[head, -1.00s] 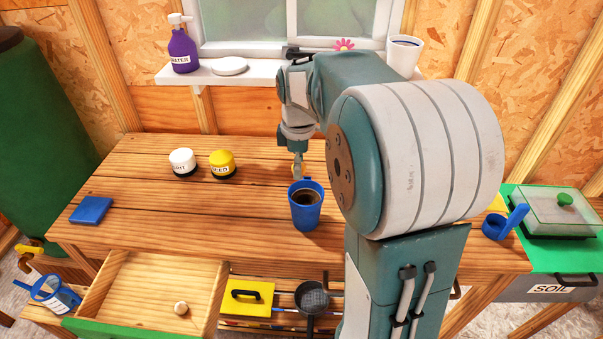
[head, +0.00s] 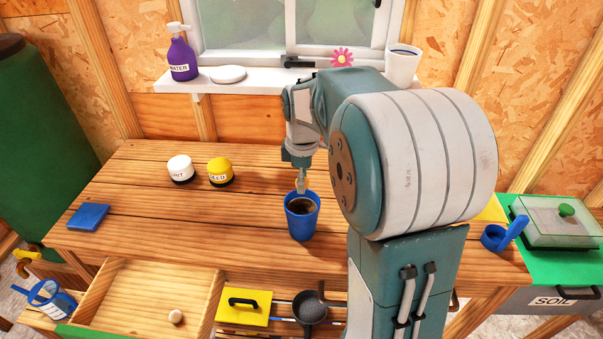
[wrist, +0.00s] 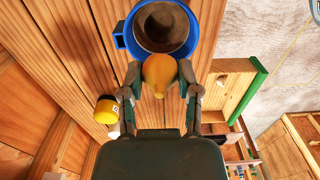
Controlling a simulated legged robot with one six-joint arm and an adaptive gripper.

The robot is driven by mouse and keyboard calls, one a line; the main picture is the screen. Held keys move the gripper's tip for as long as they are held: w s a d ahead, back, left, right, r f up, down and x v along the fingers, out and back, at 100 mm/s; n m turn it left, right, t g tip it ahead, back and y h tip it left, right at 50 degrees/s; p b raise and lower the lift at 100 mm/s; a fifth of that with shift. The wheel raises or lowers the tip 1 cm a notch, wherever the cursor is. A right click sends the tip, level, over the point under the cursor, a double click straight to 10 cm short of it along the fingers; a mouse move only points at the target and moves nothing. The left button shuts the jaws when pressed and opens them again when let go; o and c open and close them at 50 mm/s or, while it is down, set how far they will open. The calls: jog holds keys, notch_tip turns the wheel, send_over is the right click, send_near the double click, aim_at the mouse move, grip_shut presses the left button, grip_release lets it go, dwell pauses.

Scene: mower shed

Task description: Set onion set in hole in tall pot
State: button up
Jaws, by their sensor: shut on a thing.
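The tall pot (head: 301,222) is blue and stands upright on the wooden bench, with dark soil inside. In the wrist view the pot (wrist: 124,41) shows from above, with a round darker hollow in its soil. My gripper (head: 301,186) is just behind and above the pot's far rim. In the wrist view my gripper (wrist: 160,88) is shut on the yellow-orange onion set (wrist: 159,70), whose tip overlaps the pot's near rim in the picture. I cannot tell whether the onion set touches the rim.
A white jar (head: 180,168) and a yellow jar (head: 220,171) stand left on the bench (head: 150,215). A blue square (head: 88,216) lies at the left edge. A blue scoop (head: 497,236) is at right. An open drawer (head: 130,290) juts out below.

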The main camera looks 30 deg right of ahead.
aim_at(302, 199)
jog(key=shift+f, duration=3.15)
jog(key=o, duration=0.9)
notch_tip(302, 199, up, 12)
jog(key=shift+f, duration=0.1)
